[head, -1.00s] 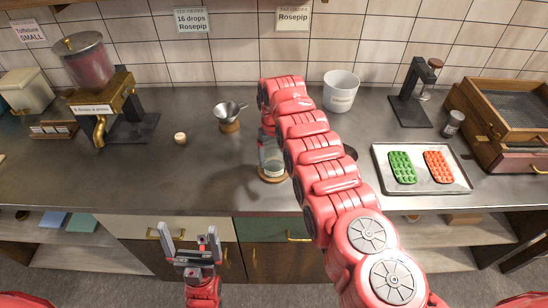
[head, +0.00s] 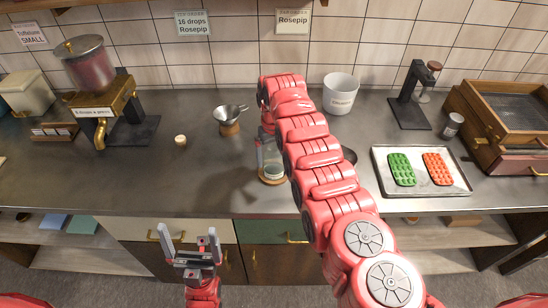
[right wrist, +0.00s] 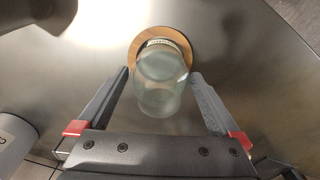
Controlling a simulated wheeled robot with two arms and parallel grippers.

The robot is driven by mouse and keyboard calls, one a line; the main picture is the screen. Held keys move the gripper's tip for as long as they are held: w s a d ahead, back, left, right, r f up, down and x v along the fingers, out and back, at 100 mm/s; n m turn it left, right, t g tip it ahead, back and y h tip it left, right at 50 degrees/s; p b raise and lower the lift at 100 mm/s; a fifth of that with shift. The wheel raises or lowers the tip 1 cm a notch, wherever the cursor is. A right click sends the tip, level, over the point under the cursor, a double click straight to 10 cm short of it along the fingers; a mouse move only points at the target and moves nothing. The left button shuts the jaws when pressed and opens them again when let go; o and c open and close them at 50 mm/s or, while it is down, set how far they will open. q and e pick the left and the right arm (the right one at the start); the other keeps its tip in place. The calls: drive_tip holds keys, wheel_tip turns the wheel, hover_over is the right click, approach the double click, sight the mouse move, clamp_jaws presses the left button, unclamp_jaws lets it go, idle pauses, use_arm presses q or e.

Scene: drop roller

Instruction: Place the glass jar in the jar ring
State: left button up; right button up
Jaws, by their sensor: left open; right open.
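The clear glass jar (head: 272,165) stands on the counter side nearest me, partly hidden by my right arm in the head view. Its base is at the round wooden jar ring (head: 272,180). In the right wrist view the jar (right wrist: 160,85) looks upright, with its far end inside the outline of the wooden ring (right wrist: 182,45). I cannot tell how deep it sits. My right gripper (right wrist: 160,74) is open, with one finger on each side of the jar and small gaps showing. My left gripper (head: 190,240) is open and empty in front of the cabinets.
A metal funnel on a wooden stand (head: 229,125) and a small pale-topped item (head: 180,141) are left of the jar. A white bucket (head: 340,93) is behind my right arm. A tray with green and red molds (head: 421,185) is to the right. The left-front counter is clear.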

wheel_tip(320, 180, up, 10)
drive_tip(key=b, duration=0.1)
drive_tip(key=shift+r+b, duration=0.15)
drive_tip(key=shift+b, duration=0.25)
